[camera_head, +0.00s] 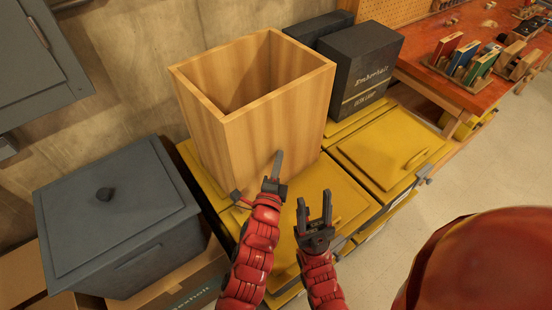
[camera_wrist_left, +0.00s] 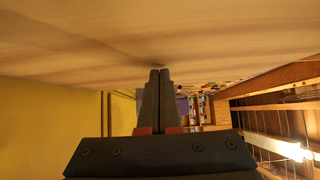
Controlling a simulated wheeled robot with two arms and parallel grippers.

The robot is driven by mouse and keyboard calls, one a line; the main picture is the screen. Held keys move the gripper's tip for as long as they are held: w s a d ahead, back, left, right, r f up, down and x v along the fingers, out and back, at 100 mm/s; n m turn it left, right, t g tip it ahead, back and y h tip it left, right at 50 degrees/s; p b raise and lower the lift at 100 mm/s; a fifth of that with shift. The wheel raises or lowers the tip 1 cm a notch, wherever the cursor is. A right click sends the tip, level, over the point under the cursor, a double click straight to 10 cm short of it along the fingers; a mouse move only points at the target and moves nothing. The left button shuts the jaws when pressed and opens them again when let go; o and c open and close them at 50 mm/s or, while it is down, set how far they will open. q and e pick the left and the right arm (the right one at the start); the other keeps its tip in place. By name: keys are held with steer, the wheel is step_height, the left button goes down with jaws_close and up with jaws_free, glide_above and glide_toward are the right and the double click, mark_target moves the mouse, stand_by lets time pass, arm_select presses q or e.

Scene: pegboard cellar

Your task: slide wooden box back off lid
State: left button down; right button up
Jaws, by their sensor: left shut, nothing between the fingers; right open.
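The wooden box (camera_head: 270,128) is tall, open-topped and upright. It stands on the yellow lid (camera_head: 318,212) of a yellow bin and covers its back part. My left gripper (camera_head: 279,153) is shut and empty, with its tips at the lower front face of the box. In the left wrist view the shut fingers (camera_wrist_left: 155,75) reach up to the wooden face (camera_wrist_left: 160,35); I cannot tell whether they touch it. My right gripper (camera_head: 314,196) is open and empty above the lid, right of and lower than the left one. The box's bottom inside is hidden.
A dark grey lidded bin (camera_head: 118,215) stands to the left above a cardboard box (camera_head: 190,280). A black box (camera_head: 362,68) stands behind on the right. Another yellow lid (camera_head: 392,148) lies to the right. An orange workbench (camera_head: 440,60) holds small items. Floor at the right is clear.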

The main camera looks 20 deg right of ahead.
arm_select(q)
steer(key=shift+s+d, duration=0.1)
steer(key=shift+d, duration=0.05)
steer(key=w+a+p, duration=0.1)
steer(key=w+a, duration=0.2)
steer(key=w, duration=0.7)
steer(key=shift+a, duration=0.2)
